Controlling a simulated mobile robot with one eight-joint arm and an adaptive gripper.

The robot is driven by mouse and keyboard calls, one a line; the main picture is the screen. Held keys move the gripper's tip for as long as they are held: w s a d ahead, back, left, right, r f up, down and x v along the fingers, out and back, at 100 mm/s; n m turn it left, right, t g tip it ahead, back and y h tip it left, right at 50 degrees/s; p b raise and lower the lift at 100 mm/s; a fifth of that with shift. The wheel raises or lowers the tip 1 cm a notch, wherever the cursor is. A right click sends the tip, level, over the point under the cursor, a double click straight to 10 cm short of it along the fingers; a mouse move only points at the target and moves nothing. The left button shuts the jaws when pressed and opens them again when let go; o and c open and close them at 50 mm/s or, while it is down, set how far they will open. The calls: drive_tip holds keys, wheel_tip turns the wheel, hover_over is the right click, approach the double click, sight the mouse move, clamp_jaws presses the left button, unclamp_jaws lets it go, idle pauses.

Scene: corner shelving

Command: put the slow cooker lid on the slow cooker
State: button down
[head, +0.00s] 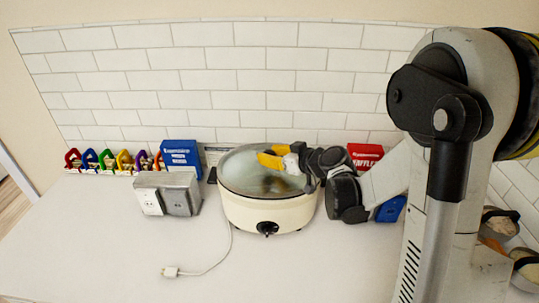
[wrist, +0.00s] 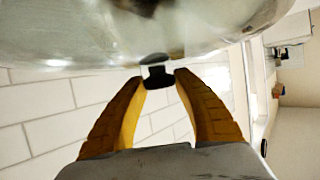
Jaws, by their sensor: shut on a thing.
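The slow cooker (head: 290,215) is a cream round pot with a black front knob, standing on the counter in the middle of the head view. The clear glass lid (head: 240,168) shows at the pot's mouth; I cannot tell whether its rim touches the pot all round. My gripper (head: 270,160), with yellow fingers, reaches in from the right over the pot. In the wrist view the fingertips (wrist: 157,78) are shut on the lid's small black knob (wrist: 157,68), and the glass lid (wrist: 80,35) fills the top. The pot's inside is mostly hidden.
A red box (head: 365,152) stands behind my arm. A white cord and plug (head: 172,271) lie on the clear front counter (head: 100,235).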

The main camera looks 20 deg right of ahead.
drive_tip(key=c, duration=0.9)
unclamp_jaws()
